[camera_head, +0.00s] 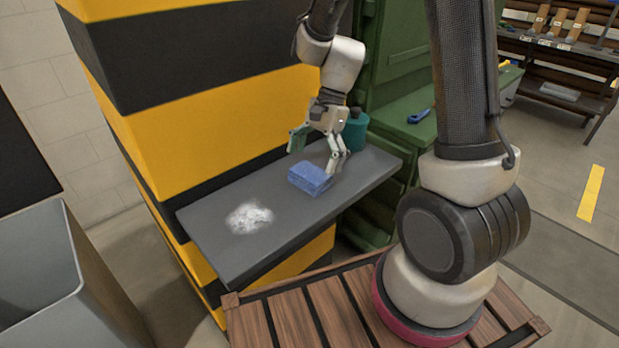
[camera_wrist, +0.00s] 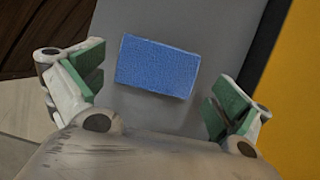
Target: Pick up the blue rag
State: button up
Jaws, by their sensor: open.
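The blue rag (camera_head: 311,178) is a folded block lying on a grey shelf (camera_head: 345,203) fixed to a yellow and black striped column. In the wrist view the rag (camera_wrist: 157,66) lies ahead of the fingers, near the middle. My gripper (camera_head: 318,152) is above the shelf close to the rag, with its fingers spread. In the wrist view my gripper (camera_wrist: 157,95) is open, with green pads on both sides and nothing between them. I cannot tell its exact height above the rag.
A white powdery patch (camera_head: 249,217) is on the shelf left of the rag. A teal container (camera_head: 355,130) stands behind my gripper. A green cabinet (camera_head: 425,135) with a blue-handled item (camera_head: 420,116) is to the right. A grey bin (camera_head: 40,262) stands at lower left.

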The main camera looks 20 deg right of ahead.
aim_at(310, 172)
jog(key=x, duration=0.3)
jog(key=shift+s+a+f, duration=0.15)
jog(key=shift+f, duration=0.2)
jog(key=c, duration=0.7)
jog(key=shift+r, duration=0.1)
notch_tip(310, 172, up, 10)
jog(key=shift+f, duration=0.1)
jog(key=o, duration=0.4)
jog(key=c, duration=0.4)
